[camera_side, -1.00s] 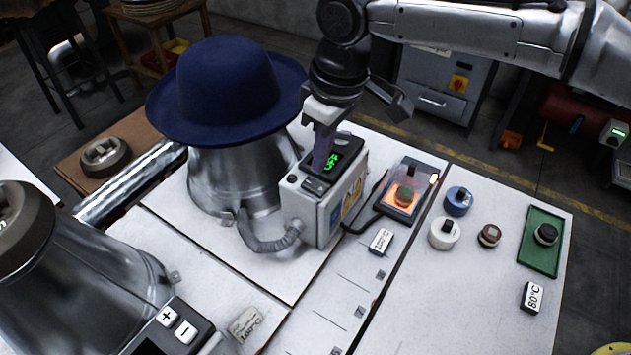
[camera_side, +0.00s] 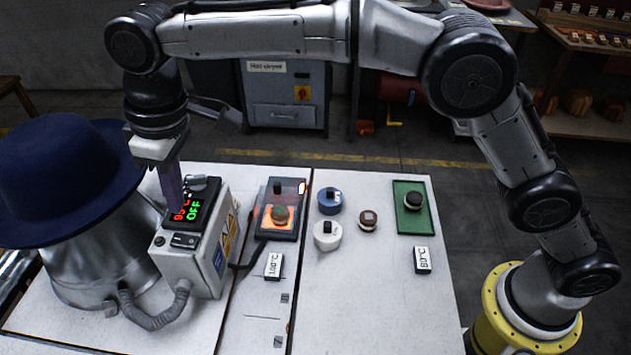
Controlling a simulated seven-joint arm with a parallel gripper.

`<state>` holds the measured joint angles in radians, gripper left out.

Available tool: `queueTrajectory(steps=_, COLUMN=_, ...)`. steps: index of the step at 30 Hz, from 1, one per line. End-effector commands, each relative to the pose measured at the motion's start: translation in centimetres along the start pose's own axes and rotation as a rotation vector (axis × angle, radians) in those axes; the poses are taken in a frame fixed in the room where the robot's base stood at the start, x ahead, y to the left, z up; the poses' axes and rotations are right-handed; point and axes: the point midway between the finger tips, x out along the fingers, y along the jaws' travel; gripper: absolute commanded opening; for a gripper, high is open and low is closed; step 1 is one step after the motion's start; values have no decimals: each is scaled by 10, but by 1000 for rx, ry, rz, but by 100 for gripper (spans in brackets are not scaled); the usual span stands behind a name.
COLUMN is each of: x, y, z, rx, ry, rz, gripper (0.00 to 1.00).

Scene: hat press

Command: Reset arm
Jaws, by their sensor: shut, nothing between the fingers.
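My arm reaches in from the right across the back of the table. My gripper (camera_side: 176,203) is shut and empty, pointing down at the control box (camera_side: 195,245) beside the hat press. Its fingertips overlap the left edge of the box's display (camera_side: 190,211); I cannot tell whether they touch it. The display shows red digits, partly covered, and a green OFF. A dark blue hat (camera_side: 65,170) sits on the metal press form (camera_side: 100,255) to the left of the gripper.
A lit orange heater plate (camera_side: 268,219) with a knobbed stamp on it stands right of the box.

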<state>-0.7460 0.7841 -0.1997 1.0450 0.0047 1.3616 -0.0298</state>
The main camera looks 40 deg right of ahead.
Motion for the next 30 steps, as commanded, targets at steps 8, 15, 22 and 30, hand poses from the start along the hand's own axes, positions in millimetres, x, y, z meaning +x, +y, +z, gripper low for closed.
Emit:
queueTrajectory(steps=8, x=-106, y=82, z=37, rx=152, ry=140, rz=39, gripper=0)
queueTrajectory(steps=15, x=-177, y=138, z=130, rx=309, ry=219, rz=90, gripper=0)
queueTrajectory(steps=22, x=-207, y=156, z=230, rx=450, ry=280, rz=144, gripper=0)
queueTrajectory(steps=30, x=-193, y=143, z=347, rx=605, ry=333, rz=210, gripper=0)
